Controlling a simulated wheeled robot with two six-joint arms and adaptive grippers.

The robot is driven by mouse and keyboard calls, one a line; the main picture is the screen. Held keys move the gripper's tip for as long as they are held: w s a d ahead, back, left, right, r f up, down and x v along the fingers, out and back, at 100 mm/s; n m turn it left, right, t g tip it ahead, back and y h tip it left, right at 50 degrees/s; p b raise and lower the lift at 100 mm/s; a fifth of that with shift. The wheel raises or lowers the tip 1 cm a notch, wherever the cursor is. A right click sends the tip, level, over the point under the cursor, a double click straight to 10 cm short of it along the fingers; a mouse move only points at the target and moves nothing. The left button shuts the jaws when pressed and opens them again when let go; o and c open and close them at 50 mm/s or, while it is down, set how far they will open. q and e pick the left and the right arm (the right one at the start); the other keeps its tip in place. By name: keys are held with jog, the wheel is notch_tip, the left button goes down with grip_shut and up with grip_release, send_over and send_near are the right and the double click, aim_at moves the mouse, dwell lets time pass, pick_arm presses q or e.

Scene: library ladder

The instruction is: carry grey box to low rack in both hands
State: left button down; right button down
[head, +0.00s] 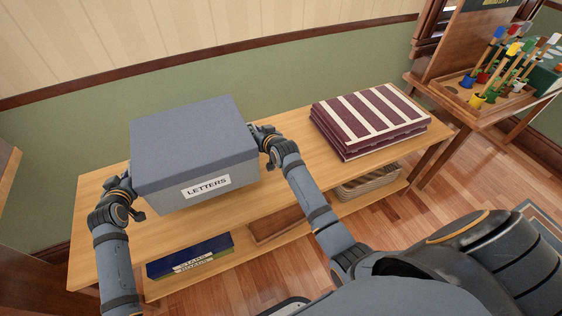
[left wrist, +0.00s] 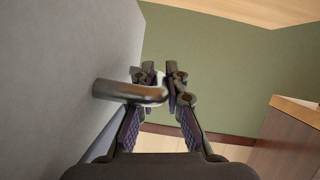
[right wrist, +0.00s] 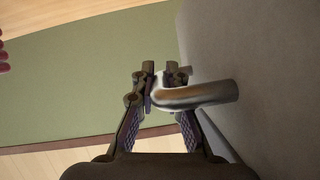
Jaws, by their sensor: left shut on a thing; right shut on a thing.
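The grey box (head: 195,145) has a lid and a white label reading LETTERS on its front. It is over the left part of the wooden rack (head: 290,180); I cannot tell if it touches the top board. My left gripper (left wrist: 160,85) is shut on the metal handle (left wrist: 128,92) on the box's left side. My right gripper (right wrist: 160,85) is shut on the metal handle (right wrist: 205,94) on the box's right side. In the head view the right gripper (head: 266,140) is beside the box's right wall, and the left fingertips are mostly hidden by the box.
Folded striped maroon cloth (head: 370,118) lies on the top board at right. On the lower shelf are a wicker basket (head: 368,184) and blue boxed items (head: 190,254). A side table (head: 480,113) with small colourful pots stands at far right. The top board between box and cloth is clear.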

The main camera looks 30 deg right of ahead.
pick_arm(q)
jog(key=shift+f, duration=0.25)
pick_arm(e)
jog(key=shift+f, duration=0.25)
pick_arm(q)
jog(key=shift+f+b, duration=0.2)
jog(key=shift+b, duration=0.1)
pick_arm(e)
jog(key=shift+f, duration=0.2)
